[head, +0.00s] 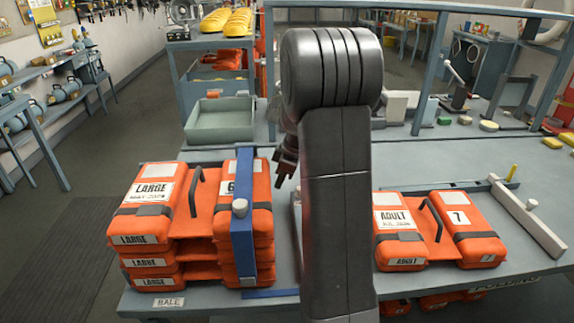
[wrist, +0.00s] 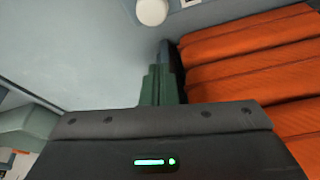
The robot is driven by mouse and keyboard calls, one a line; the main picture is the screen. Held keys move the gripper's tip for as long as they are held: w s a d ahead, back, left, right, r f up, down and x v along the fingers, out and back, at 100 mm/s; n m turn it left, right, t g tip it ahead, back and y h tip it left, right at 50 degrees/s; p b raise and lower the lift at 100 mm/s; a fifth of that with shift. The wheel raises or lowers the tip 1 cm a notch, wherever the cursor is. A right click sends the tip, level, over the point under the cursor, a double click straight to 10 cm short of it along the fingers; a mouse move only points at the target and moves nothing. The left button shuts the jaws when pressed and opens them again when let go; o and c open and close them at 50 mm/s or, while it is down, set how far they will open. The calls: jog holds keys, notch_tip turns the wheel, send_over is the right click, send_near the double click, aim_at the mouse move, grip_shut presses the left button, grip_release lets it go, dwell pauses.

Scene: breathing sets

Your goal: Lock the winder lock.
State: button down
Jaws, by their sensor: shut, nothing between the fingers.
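I cannot single out the winder lock with certainty. A white round knob (wrist: 152,12) stands on the grey-blue surface at the top of the wrist view, just beyond my fingertips and apart from them; whether it belongs to the winder lock I cannot tell. My gripper (head: 281,182) hangs behind my arm in the head view, right of the orange stack, pointing down. In the wrist view its fingers (wrist: 166,68) are together and empty, beside the orange packs (wrist: 255,60). My arm hides the middle of the bench in the head view.
Orange ADULT packs (head: 400,218) lie right, beside a slanted pale bar (head: 528,218). A green-grey bin (head: 220,130) is behind. The right rear bench holds fixtures.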

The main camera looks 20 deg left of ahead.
jog(key=shift+w+d+f+p, duration=0.15)
jog(key=shift+w+d+p, duration=0.05)
jog(key=shift+d, duration=0.75)
jog(key=shift+w+d+f+p, duration=0.1)
jog(key=shift+w+d+p, duration=0.1)
jog(key=shift+d, duration=0.75)
jog(key=d, duration=0.1)
jog(key=w+d+b, duration=0.1)
jog(key=d, duration=0.1)
jog(key=w+d, duration=0.1)
jog(key=d, duration=0.1)
jog(key=shift+w+b, duration=0.15)
jog(key=shift+b, duration=0.15)
jog(key=shift+a, duration=0.1)
jog(key=a, duration=0.3)
jog(key=shift+s+a, duration=0.15)
jog(key=shift+s, duration=0.2)
jog(key=shift+w+a+r, duration=0.15)
jog(key=shift+a+r, duration=0.1)
jog(key=shift+r, duration=0.45)
jog(key=v, duration=0.8)
jog(key=shift+d+r+b, duration=0.25)
jog(key=shift+b, duration=0.05)
